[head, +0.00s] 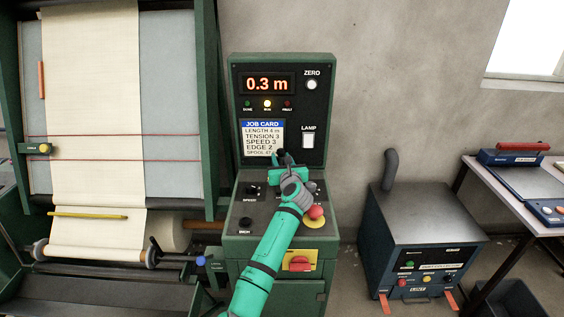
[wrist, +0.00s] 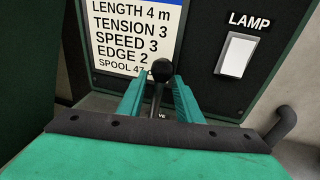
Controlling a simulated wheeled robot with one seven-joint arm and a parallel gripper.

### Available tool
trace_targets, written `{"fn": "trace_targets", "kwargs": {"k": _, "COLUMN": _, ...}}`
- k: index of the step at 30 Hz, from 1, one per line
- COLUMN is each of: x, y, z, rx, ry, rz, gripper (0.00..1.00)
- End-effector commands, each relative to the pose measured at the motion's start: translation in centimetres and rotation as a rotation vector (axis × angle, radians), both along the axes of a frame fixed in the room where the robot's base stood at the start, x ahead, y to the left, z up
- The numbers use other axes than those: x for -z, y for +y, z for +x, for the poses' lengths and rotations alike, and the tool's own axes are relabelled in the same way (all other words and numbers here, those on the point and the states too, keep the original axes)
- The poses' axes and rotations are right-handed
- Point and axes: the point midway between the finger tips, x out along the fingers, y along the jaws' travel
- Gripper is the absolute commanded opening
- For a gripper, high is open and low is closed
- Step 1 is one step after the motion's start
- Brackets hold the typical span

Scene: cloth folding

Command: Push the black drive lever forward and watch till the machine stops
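The black drive lever (wrist: 161,71) shows in the wrist view as a round knob on a thin stem, standing between my two fingers. In the head view its dark top (head: 280,155) shows just beyond my gripper (head: 287,171). My gripper (wrist: 160,92) is open around the lever, with a small gap visible on each side of the stem. The lever's base is partly hidden by my gripper. The machine's display (head: 267,84) reads 0.3 m, and the yellow RUN light (head: 267,104) is lit. Cream cloth (head: 95,110) hangs over the frame at left.
The job card (head: 262,138) says length 4 m, tension 3, speed 3, edge 2. A white lamp switch (head: 308,140) is right of it. A red mushroom button (head: 316,211) sits close to my arm. A dark blue unit (head: 420,240) stands on the floor at right.

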Motion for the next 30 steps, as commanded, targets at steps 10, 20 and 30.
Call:
{"fn": "trace_targets", "kwargs": {"k": 10, "x": -0.2, "y": -0.9, "z": -3.6, "rx": 0.0, "ry": 0.0, "rz": -0.002, "gripper": 0.32}}
{"fn": "trace_targets", "kwargs": {"k": 20, "x": -1.1, "y": -2.3, "z": -8.5, "rx": 0.0, "ry": -0.003, "rz": -0.001, "gripper": 0.32}}
{"fn": "trace_targets", "kwargs": {"k": 30, "x": -1.4, "y": -2.8, "z": -10.3, "rx": -0.001, "ry": -0.003, "rz": 0.0, "gripper": 0.32}}
